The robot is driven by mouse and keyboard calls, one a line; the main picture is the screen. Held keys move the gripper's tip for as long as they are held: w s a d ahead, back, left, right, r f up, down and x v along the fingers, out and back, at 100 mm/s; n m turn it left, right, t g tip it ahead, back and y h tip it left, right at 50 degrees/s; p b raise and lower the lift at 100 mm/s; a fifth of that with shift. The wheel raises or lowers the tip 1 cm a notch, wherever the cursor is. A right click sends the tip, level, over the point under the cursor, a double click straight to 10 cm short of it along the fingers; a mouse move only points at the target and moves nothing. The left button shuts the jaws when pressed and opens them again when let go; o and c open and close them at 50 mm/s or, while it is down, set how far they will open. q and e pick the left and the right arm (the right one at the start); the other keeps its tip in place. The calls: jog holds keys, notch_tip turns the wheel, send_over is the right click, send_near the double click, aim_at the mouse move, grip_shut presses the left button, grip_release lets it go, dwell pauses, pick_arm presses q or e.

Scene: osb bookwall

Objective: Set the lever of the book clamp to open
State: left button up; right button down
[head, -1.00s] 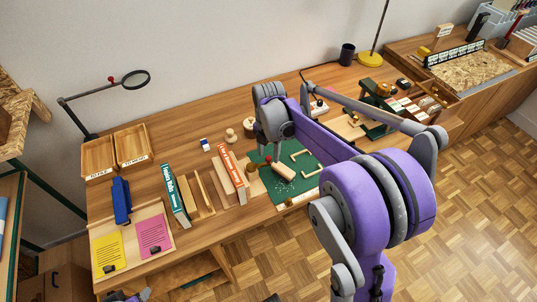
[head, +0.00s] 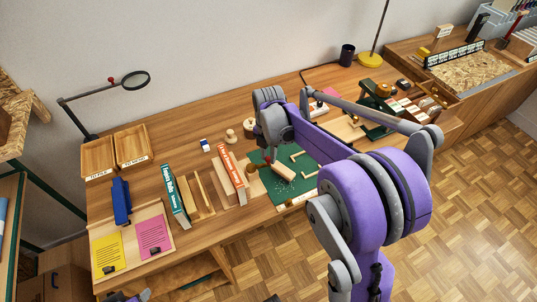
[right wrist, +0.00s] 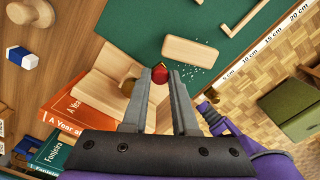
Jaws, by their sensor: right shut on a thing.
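The book clamp is a pale wooden block (right wrist: 108,84) beside the orange book (right wrist: 82,112) in the right wrist view; the orange book (head: 231,168) also shows in the head view. A red ball knob (right wrist: 160,74), seemingly the lever's end, sits between the fingertips of my right gripper (right wrist: 161,80). The fingers are shut on it. A brass-coloured round part (right wrist: 127,87) lies just left of the fingers. The lever's shaft is hidden, so I cannot tell its angle. In the head view my right gripper (head: 268,155) is over the clamp's right side. A small part of my left arm shows at the bottom edge.
A green cutting mat (head: 300,178) with a wooden block (right wrist: 190,50) and white crumbs lies right of the clamp. A teal book (head: 175,192) and wooden holders stand left. A blue-white eraser (right wrist: 22,57) and a round wooden piece (right wrist: 30,12) lie behind.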

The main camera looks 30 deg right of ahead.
jog(key=shift+s, duration=0.1)
jog(key=s+a+m, duration=0.1)
jog(key=m, duration=0.2)
jog(key=s+a+m, duration=0.1)
jog(key=m, duration=0.3)
jog(key=s+a+m+b, duration=0.1)
jog(key=a+m, duration=0.1)
jog(key=m, duration=0.2)
jog(key=shift+s+a, duration=0.1)
jog(key=shift+s, duration=0.25)
jog(key=shift+a+m, duration=0.45)
jog(key=shift+m, duration=0.5)
jog(key=shift+a+m, duration=0.4)
jog(key=shift+m, duration=0.55)
jog(key=c, duration=0.7)
grip_release()
